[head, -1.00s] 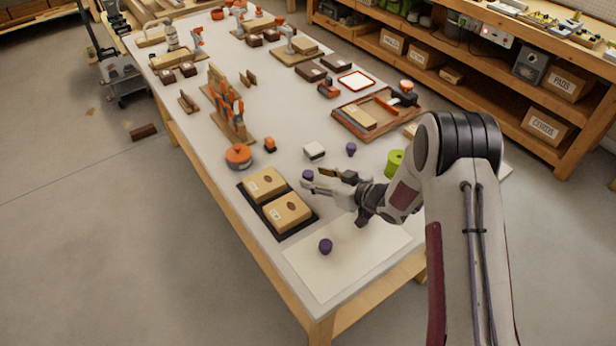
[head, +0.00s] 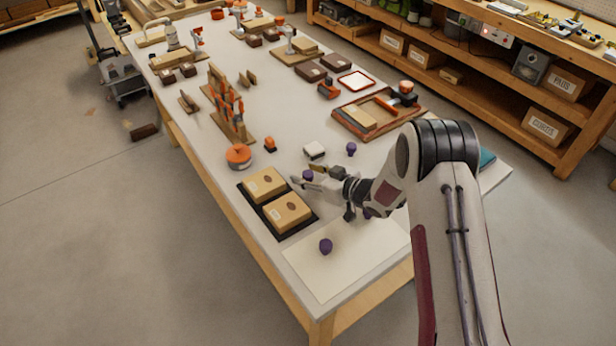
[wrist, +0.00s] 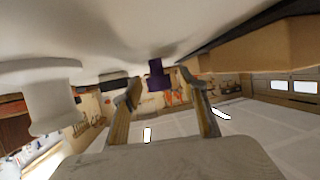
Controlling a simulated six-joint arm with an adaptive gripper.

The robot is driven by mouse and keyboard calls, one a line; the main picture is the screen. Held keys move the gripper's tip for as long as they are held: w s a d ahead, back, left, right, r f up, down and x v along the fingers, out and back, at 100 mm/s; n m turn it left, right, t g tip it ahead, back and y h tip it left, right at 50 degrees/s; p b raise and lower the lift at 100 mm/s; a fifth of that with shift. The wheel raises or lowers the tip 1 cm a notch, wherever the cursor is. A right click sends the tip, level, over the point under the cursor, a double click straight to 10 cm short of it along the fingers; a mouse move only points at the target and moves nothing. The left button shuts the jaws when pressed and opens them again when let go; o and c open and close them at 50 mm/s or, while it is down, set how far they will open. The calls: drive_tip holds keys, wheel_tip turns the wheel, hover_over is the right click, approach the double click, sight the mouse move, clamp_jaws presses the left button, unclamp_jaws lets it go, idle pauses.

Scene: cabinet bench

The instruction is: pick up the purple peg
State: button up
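Several purple pegs stand on the white bench. One purple peg (head: 308,174) is at my gripper's fingertips in the head view, and a purple peg (wrist: 157,74) shows ahead, between the fingers, in the wrist view. Another peg (head: 351,148) stands farther back, one (head: 326,246) stands on the pale sheet, and a bit of purple (head: 367,215) shows under my wrist. My gripper (head: 306,178) is low over the bench with its two fingers apart; the wrist view also shows the open fingers (wrist: 163,95). I cannot tell whether either finger touches the peg.
Two tan boxes (head: 285,212) sit on a black tray (head: 247,203) just left of my gripper. An orange round thing (head: 238,156) and a wooden tray (head: 345,125) lie farther off. The pale sheet (head: 330,276) is mostly clear.

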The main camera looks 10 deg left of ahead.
sight(308, 173)
drive_tip(key=c, duration=0.9)
drive_tip(key=shift+r, duration=0.15)
drive_tip(key=shift+r, duration=4.85)
